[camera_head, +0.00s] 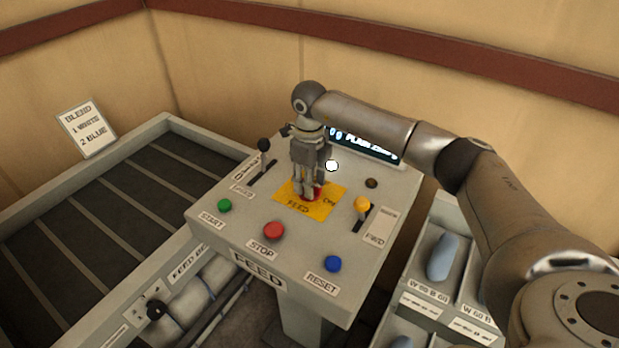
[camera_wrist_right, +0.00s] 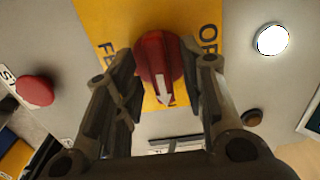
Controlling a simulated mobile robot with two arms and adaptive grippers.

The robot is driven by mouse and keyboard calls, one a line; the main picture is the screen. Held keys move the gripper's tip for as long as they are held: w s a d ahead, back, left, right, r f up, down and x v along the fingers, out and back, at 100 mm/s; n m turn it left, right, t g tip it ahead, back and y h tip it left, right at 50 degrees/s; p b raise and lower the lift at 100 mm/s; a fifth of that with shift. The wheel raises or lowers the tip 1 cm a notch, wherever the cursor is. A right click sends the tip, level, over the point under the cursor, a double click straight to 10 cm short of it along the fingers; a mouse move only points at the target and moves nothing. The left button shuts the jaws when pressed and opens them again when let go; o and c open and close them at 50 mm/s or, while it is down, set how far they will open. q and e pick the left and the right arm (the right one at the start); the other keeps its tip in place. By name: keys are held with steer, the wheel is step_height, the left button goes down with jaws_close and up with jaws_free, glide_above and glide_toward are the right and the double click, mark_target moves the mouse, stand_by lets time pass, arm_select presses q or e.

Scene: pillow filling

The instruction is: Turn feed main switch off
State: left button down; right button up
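The feed main switch is a round red knob with a white arrow, on a yellow plate (camera_head: 328,204) on top of the grey console. In the head view the knob (camera_head: 312,194) is mostly hidden by my right gripper (camera_head: 309,193). In the right wrist view the knob (camera_wrist_right: 158,58) sits between the two fingers (camera_wrist_right: 166,66), and its arrow points toward the bottom of the picture. The fingers stand apart on either side of it. I cannot tell whether they touch it. The plate lettering is partly covered. My left gripper is not in view.
The console also carries green START (camera_head: 225,205), red STOP (camera_head: 274,231) and blue RESET (camera_head: 333,263) buttons. A black-knobbed lever (camera_head: 264,145) and an orange-knobbed lever (camera_head: 362,204) flank the plate. A display (camera_head: 380,150) is behind.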

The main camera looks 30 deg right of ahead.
jaws_close()
steer(key=shift+f, duration=0.1)
